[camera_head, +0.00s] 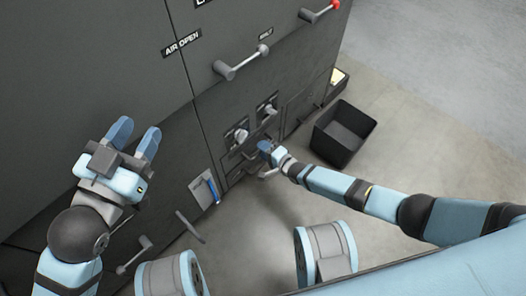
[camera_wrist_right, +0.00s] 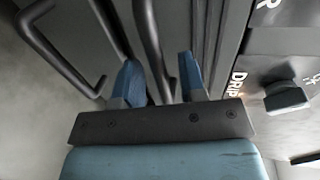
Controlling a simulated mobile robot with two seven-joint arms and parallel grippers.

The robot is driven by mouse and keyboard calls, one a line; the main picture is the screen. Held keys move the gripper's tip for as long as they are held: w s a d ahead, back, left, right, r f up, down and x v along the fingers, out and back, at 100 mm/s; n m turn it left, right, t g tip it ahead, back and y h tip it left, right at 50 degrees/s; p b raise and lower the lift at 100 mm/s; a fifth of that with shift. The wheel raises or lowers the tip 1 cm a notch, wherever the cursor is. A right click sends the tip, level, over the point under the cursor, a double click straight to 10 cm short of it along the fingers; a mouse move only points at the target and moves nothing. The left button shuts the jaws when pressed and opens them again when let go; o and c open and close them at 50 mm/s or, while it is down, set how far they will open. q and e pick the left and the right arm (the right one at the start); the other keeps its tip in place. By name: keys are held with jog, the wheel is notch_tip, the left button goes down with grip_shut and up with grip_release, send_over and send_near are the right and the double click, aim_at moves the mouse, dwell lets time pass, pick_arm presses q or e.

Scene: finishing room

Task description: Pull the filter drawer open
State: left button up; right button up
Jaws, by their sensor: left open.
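The dark machine front (camera_head: 145,130) fills the left and middle of the head view. My right gripper (camera_head: 264,147) is at its low panel, among dark handles; one curved handle (camera_head: 268,173) shows just below it. No label naming the filter drawer is legible, and I cannot tell which front is the drawer's. In the right wrist view my right gripper (camera_wrist_right: 160,82) has its blue fingers apart, and a dark bent bar handle (camera_wrist_right: 149,40) runs down between them. I cannot tell whether they touch it. My left gripper (camera_head: 134,138) is open and empty, before the upper left panel.
A knob (camera_wrist_right: 287,97) beside the lettering DRIP is at the right in the wrist view. A black open bin (camera_head: 343,133) stands on the floor at right. Grey floor (camera_head: 440,80) beyond it is clear.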

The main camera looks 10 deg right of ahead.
pick_arm(q)
jog(key=shift+w+r, duration=0.1)
jog(key=shift+r, duration=0.1)
pick_arm(e)
jog(key=shift+w+a, duration=0.2)
jog(key=shift+w, duration=0.1)
grip_shut()
jog(key=shift+s, duration=0.1)
pick_arm(q)
jog(key=shift+s+d+f+n+g+y+p, duration=0.2)
jog(key=shift+s+n+g+p, duration=0.3)
jog(key=shift+p, duration=0.45)
jog(key=shift+s+d+f+n+g+y+p, duration=0.15)
jog(key=shift+s+d+n+p, duration=0.25)
jog(key=shift+n+p, duration=0.45)
jog(key=shift+s+d+f+n+g+y+p, duration=0.15)
jog(key=shift+s+n+g+p, duration=0.3)
jog(key=shift+p, duration=0.65)
pick_arm(e)
jog(key=f+v, duration=0.2)
jog(key=v, duration=0.9)
jog(key=d+f+v, duration=0.1)
jog(key=f+v, duration=0.2)
jog(key=v, duration=0.9)
jog(key=shift+s, duration=0.45)
pick_arm(q)
jog(key=shift+r, duration=0.15)
